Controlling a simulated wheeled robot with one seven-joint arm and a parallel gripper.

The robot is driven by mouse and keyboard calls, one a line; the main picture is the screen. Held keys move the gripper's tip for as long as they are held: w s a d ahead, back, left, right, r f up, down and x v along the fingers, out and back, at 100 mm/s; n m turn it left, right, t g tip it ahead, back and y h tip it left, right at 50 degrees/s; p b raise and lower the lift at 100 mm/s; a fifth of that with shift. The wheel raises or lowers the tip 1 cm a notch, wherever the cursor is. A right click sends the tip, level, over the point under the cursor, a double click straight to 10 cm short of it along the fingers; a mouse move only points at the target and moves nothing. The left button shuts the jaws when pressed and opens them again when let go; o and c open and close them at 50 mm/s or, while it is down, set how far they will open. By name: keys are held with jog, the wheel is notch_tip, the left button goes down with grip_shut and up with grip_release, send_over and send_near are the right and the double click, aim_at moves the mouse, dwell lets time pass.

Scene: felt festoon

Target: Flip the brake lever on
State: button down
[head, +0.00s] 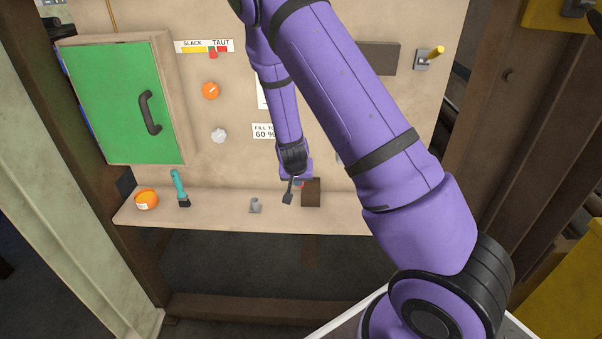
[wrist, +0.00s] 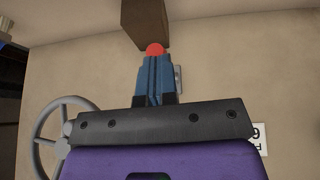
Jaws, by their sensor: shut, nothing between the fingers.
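My gripper (wrist: 155,62) shows in the wrist view with its blue fingers together and nothing between them. A red rounded knob (wrist: 154,49) sits right at the fingertips; I cannot tell whether they touch. A small grey plate (wrist: 178,78) on the panel is partly hidden behind the fingers. The knob and plate look like a lever, but its shaft is hidden and no label reads brake. In the head view my gripper (head: 297,183) is low in front of the panel. Another lever, with a yellow handle (head: 436,52) on a grey plate, stands at the upper right.
A brown block (head: 311,192) on the shelf (head: 230,213) is close to my gripper and also shows in the wrist view (wrist: 146,22). A grey handwheel (wrist: 52,135) is nearby. The green door (head: 115,100), orange object (head: 146,199) and teal-handled object (head: 179,188) are left.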

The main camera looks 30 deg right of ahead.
jog(key=shift+w+d+f+t+h, duration=0.1)
jog(key=shift+f+t+h, duration=0.45)
jog(key=shift+f, duration=0.95)
jog(key=shift+w+d+f+t+h, duration=0.1)
jog(key=shift+f+t+h, duration=0.2)
jog(key=shift+f+t, duration=0.8)
jog(key=shift+w+d+f+t+h, duration=0.1)
jog(key=shift+f+t+h, duration=0.25)
jog(key=shift+f, duration=1.6)
jog(key=shift+s+a, duration=0.1)
